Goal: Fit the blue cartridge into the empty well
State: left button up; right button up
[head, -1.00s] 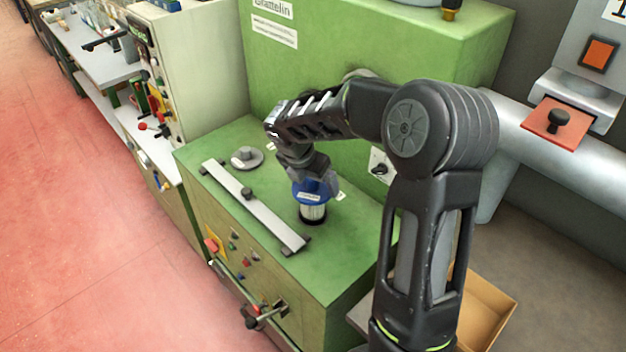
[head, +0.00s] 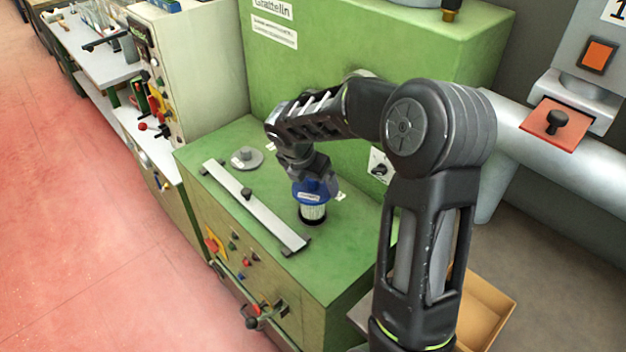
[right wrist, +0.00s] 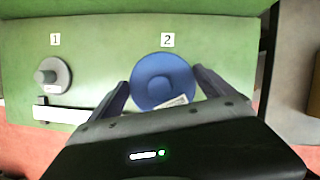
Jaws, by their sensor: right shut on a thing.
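The blue cartridge (head: 312,213) stands upright near the right end of the green machine top, with a blue cap above a white ribbed body and a dark ring around its foot. I cannot tell how deep its foot sits. My right gripper (head: 311,182) is above it, its fingers shut on the cap from both sides. In the right wrist view the round blue cap (right wrist: 160,78) lies between the fingers, beside label 2 (right wrist: 168,40). The well itself is hidden under the cartridge. My left gripper is not in view.
A grey round lid with a knob (head: 246,158) lies by label 1 (right wrist: 55,39). A long pale bar (head: 230,180) with a dark knob runs along the front of the top. A tall green housing (head: 360,40) rises behind. An open cardboard box (head: 490,305) is below right.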

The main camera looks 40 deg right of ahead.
jog(key=shift+f+b, duration=3)
jog(key=shift+f, duration=1.65)
dwell(3.3)
